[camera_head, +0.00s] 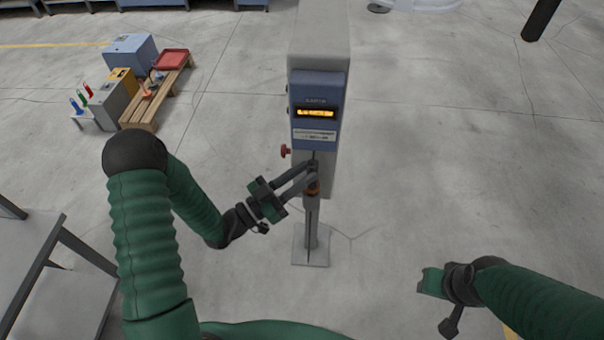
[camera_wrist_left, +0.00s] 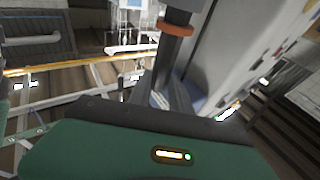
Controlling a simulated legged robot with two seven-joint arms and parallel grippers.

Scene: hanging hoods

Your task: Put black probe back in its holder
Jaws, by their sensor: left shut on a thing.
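The black probe (camera_wrist_left: 178,48) is a dark upright rod with an orange ring near its top in the left wrist view. In the head view it stands in front of the grey post, its thin lower part (camera_head: 309,230) running down towards the base plate. My left gripper (camera_head: 312,172) is shut on the probe near its upper end, just below the blue panel. I cannot make out the holder clearly or tell whether the probe touches it. My right gripper (camera_head: 440,290) is low at the right, away from the post, and its fingers are unclear.
The grey post carries a blue panel (camera_head: 318,110) with a lit orange display and a red knob (camera_head: 286,151) on its left side. A wooden bench (camera_head: 160,98) with boxes stands far left. A grey table (camera_head: 35,265) is at the lower left. The floor right of the post is clear.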

